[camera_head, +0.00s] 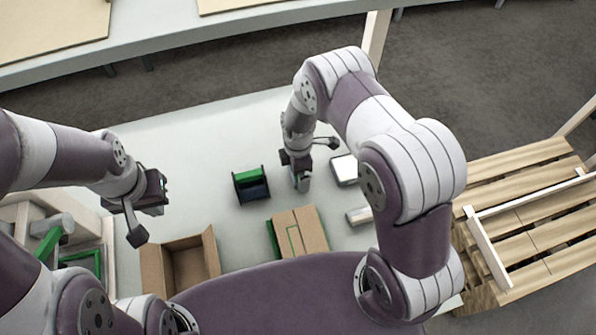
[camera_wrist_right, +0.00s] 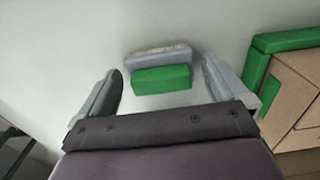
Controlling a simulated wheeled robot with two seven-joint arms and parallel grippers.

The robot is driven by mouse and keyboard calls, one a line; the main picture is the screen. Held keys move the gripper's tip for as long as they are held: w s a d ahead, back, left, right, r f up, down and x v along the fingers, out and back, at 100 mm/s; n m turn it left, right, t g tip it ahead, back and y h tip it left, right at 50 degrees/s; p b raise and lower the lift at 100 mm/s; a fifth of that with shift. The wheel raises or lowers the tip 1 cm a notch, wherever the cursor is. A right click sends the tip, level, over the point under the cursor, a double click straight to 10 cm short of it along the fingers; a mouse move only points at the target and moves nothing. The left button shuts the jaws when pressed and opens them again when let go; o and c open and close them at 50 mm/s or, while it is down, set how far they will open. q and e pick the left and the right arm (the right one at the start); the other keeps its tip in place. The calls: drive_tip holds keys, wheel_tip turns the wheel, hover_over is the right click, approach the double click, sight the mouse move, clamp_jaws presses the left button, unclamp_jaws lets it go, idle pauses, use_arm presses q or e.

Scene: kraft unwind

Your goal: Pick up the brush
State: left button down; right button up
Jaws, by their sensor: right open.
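The brush (camera_wrist_right: 161,78) shows in the right wrist view as a green block with a grey, pale-topped part behind it. It lies on the pale table top between the spread fingertips of my right gripper (camera_wrist_right: 163,70), with clear gaps on both sides. In the head view my right gripper (camera_head: 302,184) points down at the table and hides the brush. My left gripper (camera_head: 158,191) hangs over the left side of the table, away from the brush; its finger gap does not show clearly.
A black and green holder (camera_head: 250,184) stands left of my right gripper. White blocks (camera_head: 344,169) lie to the right. A wooden pallet (camera_head: 530,205) is beyond the table.

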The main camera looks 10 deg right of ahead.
drive_tip(key=shift+s+r, duration=0.1)
drive_tip(key=c, duration=1.1)
drive_tip(key=shift+o, duration=0.2)
drive_tip(key=shift+r, duration=0.3)
drive_tip(key=r, duration=0.1)
drive_tip(key=r+b, duration=0.1)
drive_tip(key=r, duration=0.2)
drive_tip(key=shift+s+d+b, duration=0.25)
drive_tip(key=shift+s+b, duration=0.1)
drive_tip(key=shift+s, duration=0.05)
drive_tip(key=s+d+r+b, duration=0.1)
drive_tip(key=s+d+r, duration=0.4)
drive_tip(key=s, duration=0.4)
drive_tip(key=shift+d+r+b, duration=0.3)
drive_tip(key=shift+d+r, duration=0.1)
drive_tip(key=shift+r, duration=0.3)
